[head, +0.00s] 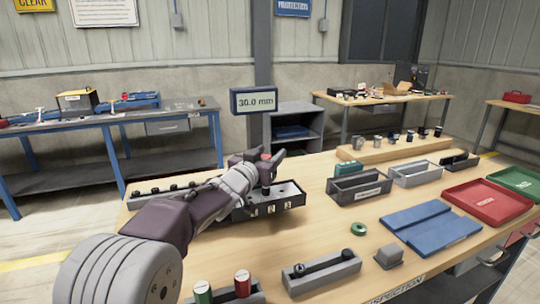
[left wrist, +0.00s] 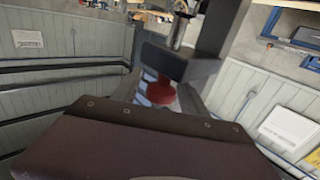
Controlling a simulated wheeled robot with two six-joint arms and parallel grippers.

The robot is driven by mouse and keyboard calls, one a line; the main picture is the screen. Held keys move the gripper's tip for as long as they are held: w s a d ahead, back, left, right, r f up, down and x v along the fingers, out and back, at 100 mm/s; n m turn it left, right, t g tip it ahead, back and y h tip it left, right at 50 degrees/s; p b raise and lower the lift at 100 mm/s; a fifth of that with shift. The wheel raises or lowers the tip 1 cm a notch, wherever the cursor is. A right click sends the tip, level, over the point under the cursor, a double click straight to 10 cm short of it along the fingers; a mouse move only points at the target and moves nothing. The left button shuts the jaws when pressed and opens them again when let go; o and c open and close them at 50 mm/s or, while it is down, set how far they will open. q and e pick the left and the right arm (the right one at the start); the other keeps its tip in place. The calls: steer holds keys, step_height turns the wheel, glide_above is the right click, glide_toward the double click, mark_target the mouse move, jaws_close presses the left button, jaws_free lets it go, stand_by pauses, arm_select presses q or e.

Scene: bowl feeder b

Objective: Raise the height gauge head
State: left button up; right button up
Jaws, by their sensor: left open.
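The height gauge has a display (head: 254,100) reading 30.0 mm. Its dark head block (left wrist: 180,66) and a shiny metal rod (left wrist: 181,28) show in the left wrist view. A red knob (left wrist: 160,92) sits below the block; a bit of red also shows between the fingers in the head view (head: 266,156). My left gripper (head: 268,160) is open, with its fingers around or close beside the knob; contact cannot be told. My arm and gripper hide much of the gauge. My right gripper is not in view.
A dark tray with numbered slots (head: 285,199) lies just beneath the gripper. Grey bins (head: 358,188), a blue plate (head: 432,228), a red tray (head: 487,202) and a grey holder (head: 321,273) stand on the wooden bench. Bare wood lies between them.

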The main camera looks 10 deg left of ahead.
arm_select(q)
steer(key=shift+w, duration=0.25)
jaws_close()
stand_by(1.3)
